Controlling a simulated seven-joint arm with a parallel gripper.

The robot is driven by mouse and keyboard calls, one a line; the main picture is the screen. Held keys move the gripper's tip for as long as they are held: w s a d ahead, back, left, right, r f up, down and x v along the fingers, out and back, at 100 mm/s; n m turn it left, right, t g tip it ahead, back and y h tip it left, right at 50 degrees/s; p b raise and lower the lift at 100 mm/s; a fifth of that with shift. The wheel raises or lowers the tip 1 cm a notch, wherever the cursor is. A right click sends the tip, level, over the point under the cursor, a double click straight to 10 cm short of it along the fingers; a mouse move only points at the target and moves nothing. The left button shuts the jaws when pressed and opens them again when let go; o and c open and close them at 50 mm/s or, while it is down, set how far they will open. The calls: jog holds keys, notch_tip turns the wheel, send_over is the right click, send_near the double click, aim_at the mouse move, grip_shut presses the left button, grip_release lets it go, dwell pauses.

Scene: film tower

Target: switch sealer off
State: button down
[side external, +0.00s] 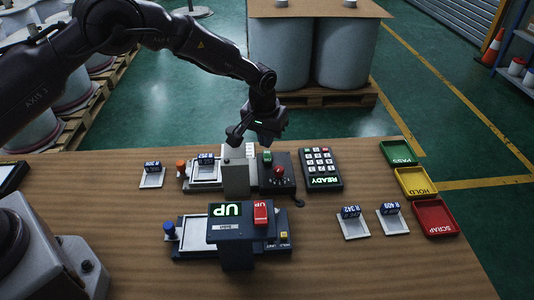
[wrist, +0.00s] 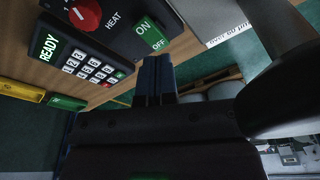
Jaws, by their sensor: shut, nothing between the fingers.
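The sealer (side external: 236,178) stands in the middle of the table, with a dark control box at its right. The box carries a green ON/OFF switch (side external: 267,157) and a red HEAT knob (side external: 280,171). In the wrist view the switch (wrist: 150,33) shows a bright ON part and a darker OFF part, beside the HEAT knob (wrist: 84,14). My gripper (side external: 266,142) is above the back of the control box. In the wrist view its closed fingertips (wrist: 156,62) are close to the OFF end; I cannot tell whether they touch it.
A READY keypad (side external: 322,169) lies right of the sealer. A unit with an UP display (side external: 233,210) and red lever stands in front. PASS (side external: 398,153), HOLD (side external: 416,182) and SCRAP (side external: 436,218) trays line the right. Small labelled blocks sit on white plates.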

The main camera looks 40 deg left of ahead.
jog(key=shift+r, duration=2.25)
notch_tip(320, 180, up, 11)
send_over(267, 153)
jog(key=s+a, duration=0.2)
jog(key=s, duration=0.2)
jog(key=s+a+r+m+t, duration=0.1)
jog(key=s+a+r+t, duration=0.1)
jog(key=s+r, duration=0.65)
jog(key=s+a+r+m+t, duration=0.1)
jog(key=s+r, duration=0.1)
jog(key=s, duration=0.9)
jog(key=s+a+r+m, duration=0.1)
jog(key=s+a+r, duration=0.1)
jog(key=s, duration=0.9)
jog(key=shift+s+r+t, duration=0.2)
jog(key=shift+r+t, duration=0.05)
jog(key=shift+t, duration=0.15)
